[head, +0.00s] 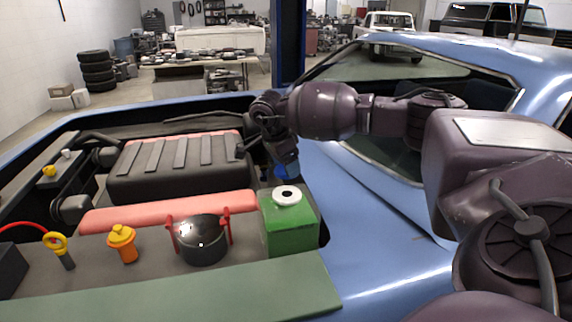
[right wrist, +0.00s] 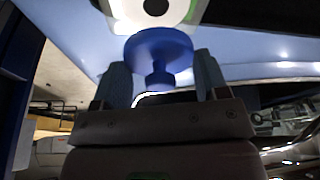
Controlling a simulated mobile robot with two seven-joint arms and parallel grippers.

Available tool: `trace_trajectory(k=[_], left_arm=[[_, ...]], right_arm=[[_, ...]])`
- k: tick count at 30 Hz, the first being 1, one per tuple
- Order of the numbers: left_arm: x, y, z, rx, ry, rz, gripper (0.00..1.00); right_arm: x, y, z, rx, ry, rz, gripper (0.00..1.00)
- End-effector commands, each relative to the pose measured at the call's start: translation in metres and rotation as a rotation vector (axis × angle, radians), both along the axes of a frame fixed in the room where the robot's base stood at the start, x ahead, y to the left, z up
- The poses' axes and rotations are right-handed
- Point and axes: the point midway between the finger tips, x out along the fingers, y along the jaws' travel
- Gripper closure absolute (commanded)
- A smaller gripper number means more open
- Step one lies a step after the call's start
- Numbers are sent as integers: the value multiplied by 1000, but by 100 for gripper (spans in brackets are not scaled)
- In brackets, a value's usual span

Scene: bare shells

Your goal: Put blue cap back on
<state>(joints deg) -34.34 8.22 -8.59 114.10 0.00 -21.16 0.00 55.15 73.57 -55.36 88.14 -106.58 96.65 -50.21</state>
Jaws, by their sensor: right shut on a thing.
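The blue cap (head: 287,172) hangs below my right gripper (head: 284,155), just behind the white neck of the green box. In the right wrist view the blue cap (right wrist: 158,50) shows as a round disc with a narrower stem, held between the fingers of my right gripper (right wrist: 162,82). The gripper is shut on it. The green box (head: 290,235) has a white ring-shaped neck (head: 287,196) with a dark open hole. In the right wrist view the white neck (right wrist: 125,12) shows beyond the cap, apart from it. My left gripper is not in view.
A black pot with red clips (head: 202,240), an orange cap (head: 122,243) and a yellow-ringed dipstick (head: 58,246) stand left of the green box. The black engine cover (head: 175,170) lies behind. The blue car body (head: 385,240) is at right.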

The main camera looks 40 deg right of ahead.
Motion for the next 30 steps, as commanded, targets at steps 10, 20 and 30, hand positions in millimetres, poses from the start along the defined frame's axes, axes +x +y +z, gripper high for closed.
trace_trajectory(k=[10,20,30], left_arm=[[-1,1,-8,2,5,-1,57],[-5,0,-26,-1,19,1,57],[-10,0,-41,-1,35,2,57]], right_arm=[[0,0,-12,1,3,16,55],[0,0,-38,1,2,15,55],[0,0,-62,0,2,14,55]])
